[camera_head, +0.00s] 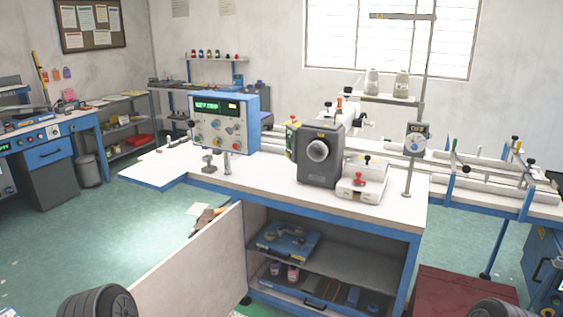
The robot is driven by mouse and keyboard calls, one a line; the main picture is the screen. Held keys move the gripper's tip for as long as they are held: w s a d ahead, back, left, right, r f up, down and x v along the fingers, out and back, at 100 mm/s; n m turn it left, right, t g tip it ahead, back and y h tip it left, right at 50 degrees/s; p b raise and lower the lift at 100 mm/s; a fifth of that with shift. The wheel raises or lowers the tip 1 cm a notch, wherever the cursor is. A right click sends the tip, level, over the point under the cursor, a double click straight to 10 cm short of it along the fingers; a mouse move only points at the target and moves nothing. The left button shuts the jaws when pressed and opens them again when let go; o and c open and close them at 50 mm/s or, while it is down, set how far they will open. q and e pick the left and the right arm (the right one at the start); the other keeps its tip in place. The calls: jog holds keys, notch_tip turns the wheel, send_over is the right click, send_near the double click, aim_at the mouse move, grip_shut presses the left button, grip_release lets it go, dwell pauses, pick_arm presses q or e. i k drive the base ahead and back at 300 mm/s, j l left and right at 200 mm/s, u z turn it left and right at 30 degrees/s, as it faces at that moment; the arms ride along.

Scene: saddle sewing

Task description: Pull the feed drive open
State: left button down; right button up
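A white worktable (258,185) with a blue frame carries the sewing equipment. No part is clearly labelled as the feed drive, so I cannot tell which one it is. A dark grey machine housing (321,172) with a round knob on its front stands at the table's middle. To its right is a low white block (361,186) with a red knob on it. A grey box with a dial (417,141) is mounted on a post at the right. Neither gripper shows; only dark ribbed rounded parts appear at the bottom left and bottom right edges.
A blue control panel (224,124) with a lit green display stands left on the table. Below, a cabinet door (190,272) hangs open, showing shelves (320,263) with tools and bottles. A dark red box (462,290) is on the floor at right. Green floor is clear at left.

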aim_at(290, 247)
jog(key=i+l+u, duration=0.25)
jog(key=i+z, duration=0.25)
jog(key=i, duration=0.25)
jog(key=i+z, duration=0.25)
jog(key=i, duration=0.25)
jog(key=i+j+z, duration=0.15)
jog(key=i+z, duration=0.15)
jog(key=i, duration=0.2)
jog(key=i+j+z, duration=0.25)
jog(key=i, duration=0.25)
